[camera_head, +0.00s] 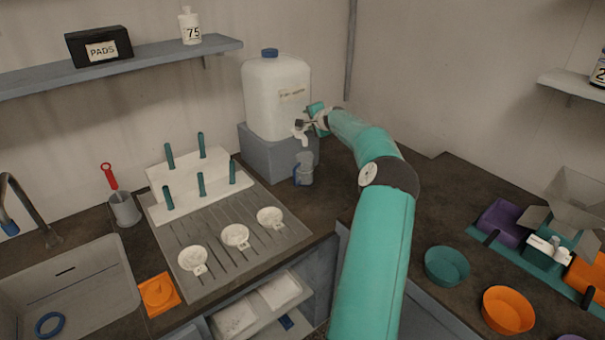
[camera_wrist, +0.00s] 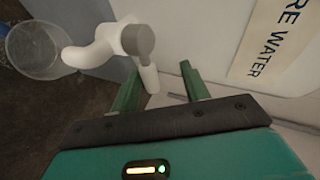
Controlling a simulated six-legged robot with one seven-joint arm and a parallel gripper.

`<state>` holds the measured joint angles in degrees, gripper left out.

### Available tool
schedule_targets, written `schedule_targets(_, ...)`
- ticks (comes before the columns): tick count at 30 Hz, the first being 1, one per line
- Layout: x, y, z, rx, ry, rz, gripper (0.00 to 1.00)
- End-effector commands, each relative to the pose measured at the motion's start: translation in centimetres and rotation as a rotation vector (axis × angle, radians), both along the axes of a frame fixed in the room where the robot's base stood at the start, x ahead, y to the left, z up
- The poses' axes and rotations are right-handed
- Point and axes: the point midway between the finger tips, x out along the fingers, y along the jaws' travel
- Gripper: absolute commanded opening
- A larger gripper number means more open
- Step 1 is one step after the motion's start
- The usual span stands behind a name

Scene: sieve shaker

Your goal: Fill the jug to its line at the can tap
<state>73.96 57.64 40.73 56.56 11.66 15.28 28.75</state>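The white water can (camera_head: 277,95) with a blue cap stands on a grey block. Its white tap (camera_head: 301,133) sticks out low on the front; in the wrist view the tap (camera_wrist: 95,48) has a grey round end and a white lever (camera_wrist: 149,78). The clear jug (camera_head: 305,172) with a blue handle stands upright below the tap; its rim also shows in the wrist view (camera_wrist: 34,46). I cannot tell its water level or see its line. My gripper (camera_wrist: 162,85) is open at the tap, its green fingers apart either side of the lever's end. I cannot tell whether they touch.
A grey drain board (camera_head: 215,240) with several white strainers and a pegged white rack (camera_head: 190,182) lies left of the jug. A sink (camera_head: 70,290) is at far left. Bowls (camera_head: 447,266) stand on the right counter. The counter right of the jug is partly hidden by my arm.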

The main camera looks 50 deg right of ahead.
Motion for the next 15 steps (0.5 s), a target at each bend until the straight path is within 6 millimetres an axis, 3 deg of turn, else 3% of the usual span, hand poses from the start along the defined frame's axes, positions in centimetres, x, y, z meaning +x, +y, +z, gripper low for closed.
schedule_targets(10,-0.7,-0.1,-0.3,0.004,0.006,-0.003,0.45)
schedule_targets(15,-2.4,0.6,0.5,0.004,0.007,-0.005,0.45)
